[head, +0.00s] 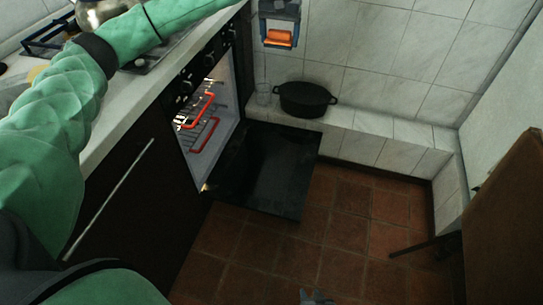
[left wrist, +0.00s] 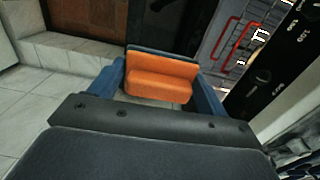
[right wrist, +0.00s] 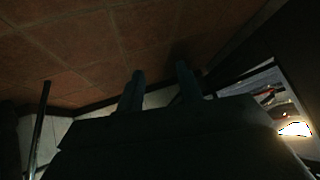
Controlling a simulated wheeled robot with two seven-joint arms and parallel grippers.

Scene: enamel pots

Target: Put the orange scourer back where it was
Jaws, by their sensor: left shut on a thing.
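The orange scourer (head: 279,38) is held between the blue fingers of my left gripper (head: 279,42), high in front of the tiled wall in the head view. In the left wrist view the scourer (left wrist: 160,78) sits between both fingers of the left gripper (left wrist: 160,82), which is shut on it. My right gripper (head: 317,297) shows only at the bottom edge of the head view, over the floor. In the right wrist view its two fingers (right wrist: 160,85) stand apart with nothing between them.
The oven door (head: 262,170) hangs open over the tiled floor. A wooden panel (head: 507,225) stands at right. A metal pot (head: 100,12) sits at the upper left.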

